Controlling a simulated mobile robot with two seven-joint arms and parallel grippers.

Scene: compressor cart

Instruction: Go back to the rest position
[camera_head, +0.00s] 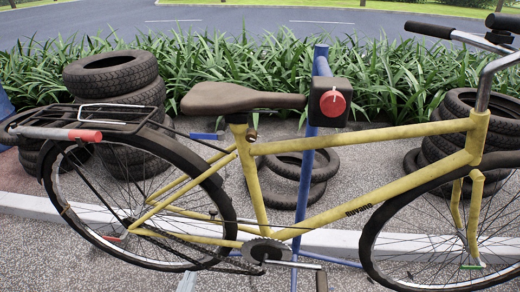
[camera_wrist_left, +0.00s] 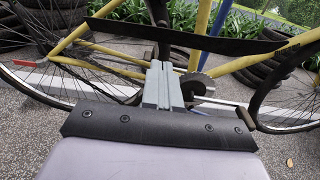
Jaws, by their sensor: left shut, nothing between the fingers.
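My left gripper (camera_wrist_left: 163,68) shows in the left wrist view, with its two grey fingers together and nothing between them. It points toward the yellow bicycle (camera_head: 400,131), near the chainring (camera_wrist_left: 192,86) in that picture. I cannot tell the exact gap between the fingertips and the bicycle. In the head view I cannot clearly make out the left gripper; a small pale piece at the bottom edge may be part of it. My right gripper is in neither view.
The bicycle is at a blue stand (camera_head: 322,65) with a red knob (camera_head: 332,103). Tyres (camera_head: 112,75) are stacked behind at left and right; others lie on the ground. A pale kerb (camera_head: 335,242) runs behind the wheels. A dark band (camera_wrist_left: 190,37) crosses the wrist view.

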